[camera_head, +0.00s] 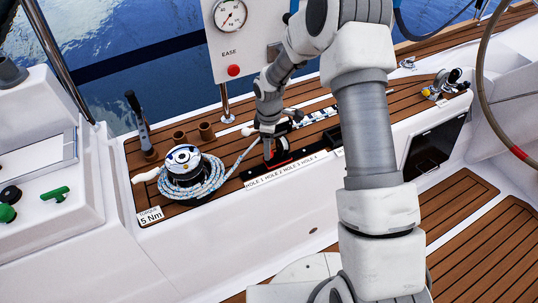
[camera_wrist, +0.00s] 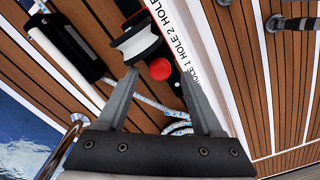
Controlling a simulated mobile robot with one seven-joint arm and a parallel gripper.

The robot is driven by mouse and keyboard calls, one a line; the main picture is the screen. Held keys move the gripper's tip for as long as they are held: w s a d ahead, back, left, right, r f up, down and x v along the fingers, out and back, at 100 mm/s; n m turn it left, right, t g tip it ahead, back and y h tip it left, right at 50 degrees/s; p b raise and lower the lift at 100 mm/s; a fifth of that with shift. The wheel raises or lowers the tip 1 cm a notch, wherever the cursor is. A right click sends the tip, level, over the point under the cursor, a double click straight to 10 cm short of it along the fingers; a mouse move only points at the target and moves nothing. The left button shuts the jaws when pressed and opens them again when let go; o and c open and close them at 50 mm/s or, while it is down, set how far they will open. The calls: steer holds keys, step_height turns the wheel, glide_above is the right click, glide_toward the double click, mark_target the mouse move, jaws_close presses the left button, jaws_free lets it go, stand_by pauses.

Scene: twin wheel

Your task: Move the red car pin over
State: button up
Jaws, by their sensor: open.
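The red car pin shows in the wrist view as a round red knob (camera_wrist: 160,69). It sits beside a pale pulley wheel (camera_wrist: 137,46) on the car, on the dark track next to the white hole label strip (camera_wrist: 178,30). My gripper (camera_wrist: 158,80) is open, its two fingers on either side of the red knob in the picture. I cannot tell whether they touch it. In the head view, my gripper (camera_head: 268,150) is down at the track, above the hole label strip (camera_head: 286,172), and largely hides the car and pin.
A winch (camera_head: 184,165) wrapped in blue-white rope stands left of the track, with the rope running toward the car. A black handle (camera_head: 134,103) stands upright behind it. A gauge panel (camera_head: 229,40) rises behind my arm. Bare wooden deck (camera_head: 445,212) lies at the right.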

steer(key=shift+f+b, duration=0.35)
steer(key=shift+f, duration=1.45)
jaws_close()
